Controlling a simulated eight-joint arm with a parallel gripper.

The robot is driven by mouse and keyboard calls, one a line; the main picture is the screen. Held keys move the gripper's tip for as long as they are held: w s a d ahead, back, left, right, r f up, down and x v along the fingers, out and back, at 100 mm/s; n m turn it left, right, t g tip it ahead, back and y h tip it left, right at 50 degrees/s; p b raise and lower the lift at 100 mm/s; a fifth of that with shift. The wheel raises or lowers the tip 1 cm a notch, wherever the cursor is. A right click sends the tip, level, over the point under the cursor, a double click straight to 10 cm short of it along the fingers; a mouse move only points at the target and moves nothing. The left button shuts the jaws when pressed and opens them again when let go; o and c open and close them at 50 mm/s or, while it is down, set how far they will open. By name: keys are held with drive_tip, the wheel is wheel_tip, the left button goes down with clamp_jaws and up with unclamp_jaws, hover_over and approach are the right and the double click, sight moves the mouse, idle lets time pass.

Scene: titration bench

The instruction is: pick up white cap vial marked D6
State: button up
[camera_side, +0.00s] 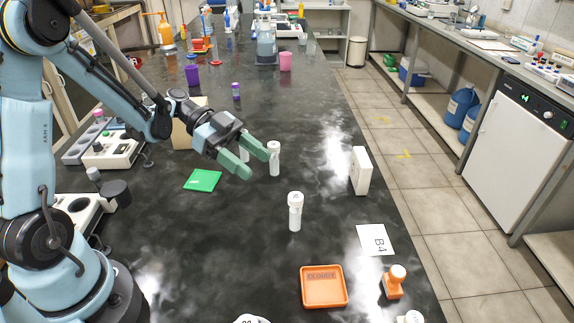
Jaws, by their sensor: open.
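Several white-capped vials stand upright on the dark bench. One vial (295,212) stands alone nearer the camera, right of the middle. A second vial (274,160) stands just right of my gripper's fingertips, apart from them as far as I can see. A third pale, vial-like shape (245,154) is mostly hidden behind the fingers. I cannot read D6 on any of them. My gripper (254,163) has green fingers spread apart, with nothing held, above the bench at the left of the second vial.
A white box (361,171) stands to the right. A card marked B4 (376,240), an orange tray (324,305) and an orange-and-white object (394,282) are at the front right. A green square (203,180) lies left of my gripper. Cups and bottles stand farther back.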

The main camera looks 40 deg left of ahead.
sight(291, 194)
drive_tip(key=x, duration=0.6)
drive_tip(key=shift+d+f, duration=0.1)
drive_tip(key=shift+d, duration=0.15)
drive_tip(key=shift+x, duration=2.7)
drive_tip(key=shift+s+f, duration=0.1)
drive_tip(key=shift+f, duration=0.05)
drive_tip(key=c, duration=1.1)
